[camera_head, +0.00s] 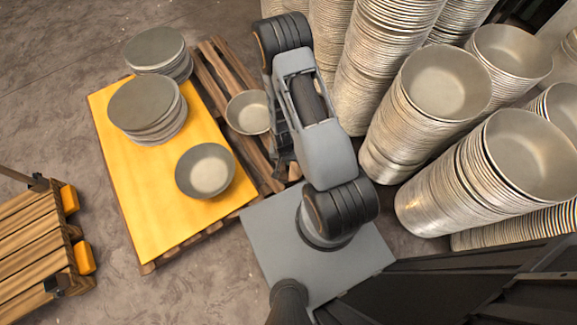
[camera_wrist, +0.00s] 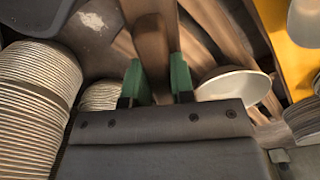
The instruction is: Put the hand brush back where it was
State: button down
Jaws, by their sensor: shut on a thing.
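My gripper (camera_wrist: 156,80), with green fingertips, is shut on a brown wooden piece, which I take to be the handle of the hand brush (camera_wrist: 150,45). The handle stands between the two fingertips in the wrist view and runs up out of the picture's middle. Its bristles are not clearly visible. In the head view my own arm covers most of the gripper, and I cannot make out the brush there. The gripper is over the right-hand part of the wooden pallet (camera_head: 221,66), beside a small metal bowl (camera_head: 248,112). That bowl also shows right of the fingertips in the wrist view (camera_wrist: 235,86).
A yellow sheet (camera_head: 120,170) on the pallet bears another bowl (camera_head: 205,171) and two stacks of grey discs (camera_head: 147,105). Tall stacks of metal bowls (camera_head: 425,105) crowd the right. Another pallet (camera_head: 30,240) lies at lower left. Bare floor lies between the pallets.

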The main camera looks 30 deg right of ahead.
jog(key=shift+m, duration=0.7)
jog(key=f+b, duration=0.2)
jog(key=f, duration=0.1)
jog(key=s+f+b, duration=0.1)
jog(key=f, duration=0.1)
jog(key=shift+d+f+b, duration=0.1)
jog(key=shift+d+b, duration=0.15)
jog(key=shift+b, duration=0.1)
jog(key=w+d, duration=0.1)
jog(key=w+d+f+p, duration=0.1)
jog(key=w, duration=0.1)
jog(key=w+d+f, duration=0.1)
jog(key=w, duration=0.1)
jog(key=shift+w+d+f+b, duration=0.6)
jog(key=shift+w+f+b, duration=0.45)
jog(key=shift+f, duration=0.8)
jog(key=shift+w+d+f+b, duration=0.7)
jog(key=shift+w+f, duration=0.6)
jog(key=shift+f, duration=0.5)
jog(key=shift+w+d+f+b, duration=0.5)
jog(key=shift+w+f+b, duration=0.6)
jog(key=shift+f, duration=0.75)
jog(key=shift+f, duration=0.2)
jog(key=c, duration=1)
grip_release()
